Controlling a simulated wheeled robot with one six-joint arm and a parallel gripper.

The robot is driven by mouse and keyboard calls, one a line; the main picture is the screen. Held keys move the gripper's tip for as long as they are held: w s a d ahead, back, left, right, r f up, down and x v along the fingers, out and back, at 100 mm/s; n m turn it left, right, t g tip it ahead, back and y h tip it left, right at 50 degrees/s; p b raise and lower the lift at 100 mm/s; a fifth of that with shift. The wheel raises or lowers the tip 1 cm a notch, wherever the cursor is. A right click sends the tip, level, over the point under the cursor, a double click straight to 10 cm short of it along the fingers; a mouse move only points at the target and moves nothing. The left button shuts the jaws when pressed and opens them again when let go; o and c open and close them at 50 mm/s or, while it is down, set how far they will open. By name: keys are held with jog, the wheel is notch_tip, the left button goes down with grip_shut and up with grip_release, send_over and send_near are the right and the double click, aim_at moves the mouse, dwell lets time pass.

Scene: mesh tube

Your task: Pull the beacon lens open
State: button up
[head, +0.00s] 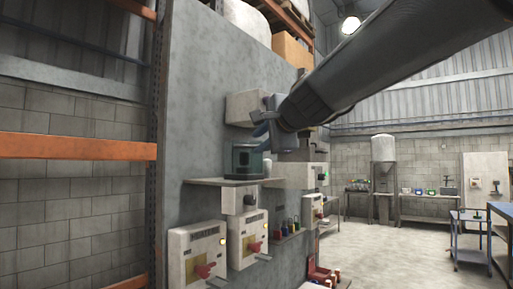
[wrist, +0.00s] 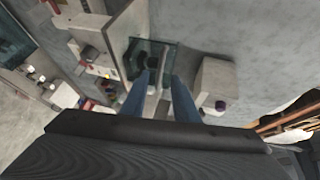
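The beacon lens (head: 246,158) is a dark teal see-through housing on a small shelf fixed to the grey wall panel. In the wrist view the lens (wrist: 140,52) shows beyond my fingertips, with dark round parts inside it. My gripper (head: 258,133) is just above and beside the lens in the head view. In the wrist view the two blue fingers of my gripper (wrist: 161,78) are apart, with a pale bar-like piece visible between them. I see no clear contact with the lens. Part of the lens is hidden behind the fingers.
The shelf (head: 203,182) juts from the panel under the lens. A pale box (head: 245,107) sits on the panel behind my gripper. Control boxes with red knobs (head: 198,252) are below. An orange rack beam (head: 75,146) is at left. Open floor lies right.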

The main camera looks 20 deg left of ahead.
jog(key=shift+v, duration=1.65)
